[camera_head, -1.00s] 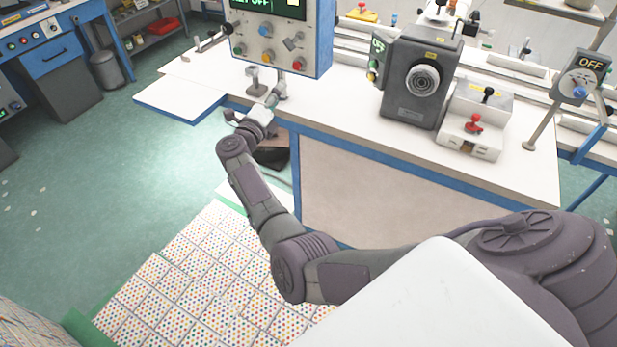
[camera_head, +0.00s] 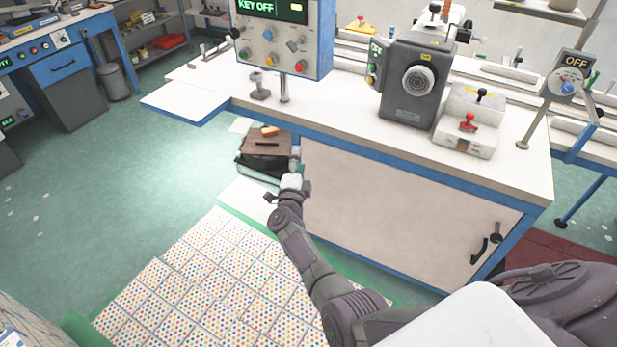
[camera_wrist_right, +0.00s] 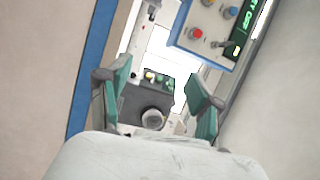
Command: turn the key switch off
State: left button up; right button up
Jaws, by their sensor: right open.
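The control panel (camera_head: 277,42) stands at the back edge of the bench, and its screen (camera_head: 270,8) reads KEY OFF in green. A grey key-like switch (camera_head: 296,44) sits slanted among the coloured buttons; it also seems to show in the right wrist view (camera_wrist_right: 232,48). My right gripper (camera_head: 294,160) is low in front of the bench, below and well apart from the panel. In the right wrist view its green-padded fingers (camera_wrist_right: 160,88) are spread with nothing between them. My left gripper is out of view.
The white bench top (camera_head: 330,105) has a blue edge. A dark grey machine (camera_head: 408,80), a box with a red knob (camera_head: 468,130) and a dial sign reading OFF (camera_head: 570,75) stand to the right. A brown-topped stool-like object (camera_head: 268,143) is beside my gripper.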

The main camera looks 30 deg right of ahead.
jog(key=shift+s+f+n+y, duration=0.3)
jog(key=shift+s+f+n, duration=0.3)
jog(key=shift+s+f, duration=0.4)
jog(key=shift+w+f, duration=0.1)
jog(key=shift+w, duration=0.05)
